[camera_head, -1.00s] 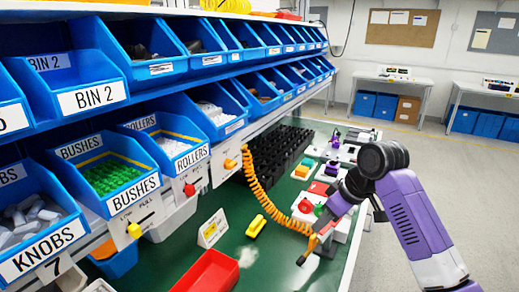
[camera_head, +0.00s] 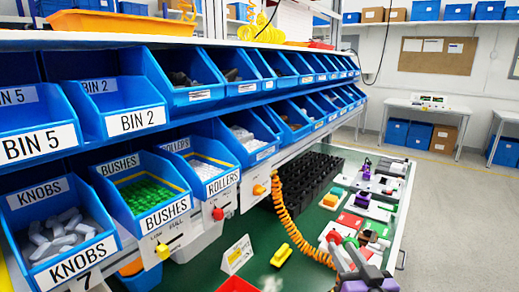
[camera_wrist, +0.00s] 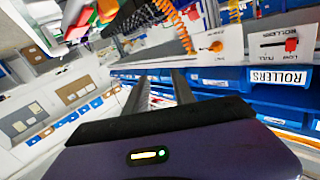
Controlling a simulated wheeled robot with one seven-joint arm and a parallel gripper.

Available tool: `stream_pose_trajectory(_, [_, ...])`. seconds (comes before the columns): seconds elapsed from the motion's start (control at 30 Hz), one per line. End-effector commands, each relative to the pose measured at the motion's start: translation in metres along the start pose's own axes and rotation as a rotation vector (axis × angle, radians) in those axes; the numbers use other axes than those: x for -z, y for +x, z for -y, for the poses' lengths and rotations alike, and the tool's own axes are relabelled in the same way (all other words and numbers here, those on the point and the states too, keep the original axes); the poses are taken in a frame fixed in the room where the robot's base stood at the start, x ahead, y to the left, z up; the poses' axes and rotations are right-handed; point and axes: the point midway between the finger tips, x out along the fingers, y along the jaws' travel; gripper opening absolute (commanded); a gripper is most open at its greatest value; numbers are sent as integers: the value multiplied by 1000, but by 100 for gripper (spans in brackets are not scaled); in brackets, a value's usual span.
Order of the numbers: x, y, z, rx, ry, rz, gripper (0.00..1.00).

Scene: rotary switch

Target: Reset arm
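My gripper (camera_wrist: 161,88) shows in the wrist view as two dark fingers, apart, with nothing between them. They point toward the shelf and bins, clear of the switches. In the head view only a grey and purple part of my arm shows at the bottom edge. Switch plates hang along the shelf front: one with a yellow knob (camera_head: 174,243), one with a red knob (camera_head: 218,214) and one with an orange knob (camera_head: 259,189). The wrist view, tilted, shows an orange knob (camera_wrist: 215,47) and a red knob (camera_wrist: 291,44).
Blue bins (camera_head: 150,190) with labels fill two shelf rows. The green bench holds black bins (camera_head: 312,180), a yellow block (camera_head: 281,255), a red tray (camera_head: 238,285) and coloured fixtures (camera_head: 352,225). An orange coiled cord (camera_head: 289,220) hangs over it. Open floor (camera_head: 455,210) lies right.

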Motion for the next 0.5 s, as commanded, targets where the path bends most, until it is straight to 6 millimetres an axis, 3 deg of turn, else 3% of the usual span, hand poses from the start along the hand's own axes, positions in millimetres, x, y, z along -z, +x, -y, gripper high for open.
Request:
stream_pose_trajectory(0.2, [-32, -80, 4, -87, 62, -95, 31])
stream_pose_trajectory(0.5, [-57, -200, 8, -180, 62, -156, 31])
